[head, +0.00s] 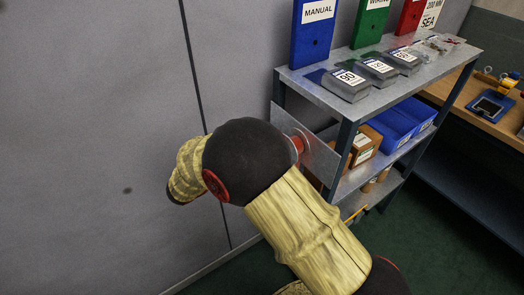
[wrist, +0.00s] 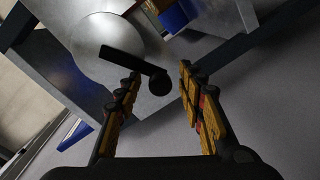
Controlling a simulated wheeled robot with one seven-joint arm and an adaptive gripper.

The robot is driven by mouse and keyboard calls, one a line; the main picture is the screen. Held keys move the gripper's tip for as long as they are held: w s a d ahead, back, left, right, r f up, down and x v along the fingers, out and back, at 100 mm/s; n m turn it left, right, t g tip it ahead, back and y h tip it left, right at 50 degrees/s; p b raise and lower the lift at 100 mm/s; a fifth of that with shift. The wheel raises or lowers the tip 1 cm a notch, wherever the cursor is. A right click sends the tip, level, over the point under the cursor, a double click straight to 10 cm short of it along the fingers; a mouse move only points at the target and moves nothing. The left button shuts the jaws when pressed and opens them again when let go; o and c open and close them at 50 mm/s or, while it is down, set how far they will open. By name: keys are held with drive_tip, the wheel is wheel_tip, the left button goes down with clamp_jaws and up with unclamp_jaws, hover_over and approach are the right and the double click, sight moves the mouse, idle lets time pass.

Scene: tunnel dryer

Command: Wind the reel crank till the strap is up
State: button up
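In the wrist view a silver reel disc (wrist: 100,38) is mounted on a grey metal plate. A dark crank arm (wrist: 122,58) runs from the disc to a round black knob (wrist: 160,83). My gripper (wrist: 160,76) is open, its two yellow-padded fingers on either side of the knob, with gaps visible at both sides. I cannot tell how deep the knob lies between the fingers. In the head view my arm hides the gripper and most of the reel; a reddish round part (head: 299,144) shows beside the side plate (head: 318,158). I cannot make out the strap.
A metal shelf unit (head: 440,66) holds binders, labelled grey boxes and blue bins (head: 394,128). A grey wall (head: 90,120) stands close on the left. A workbench (head: 485,112) is at the right. Green floor (head: 430,240) is open in front.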

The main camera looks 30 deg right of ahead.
drive_tip(key=a, duration=1.2)
drive_tip(key=shift+s+r, duration=0.3)
drive_tip(key=shift+s, duration=0.05)
drive_tip(key=shift+r, duration=0.1)
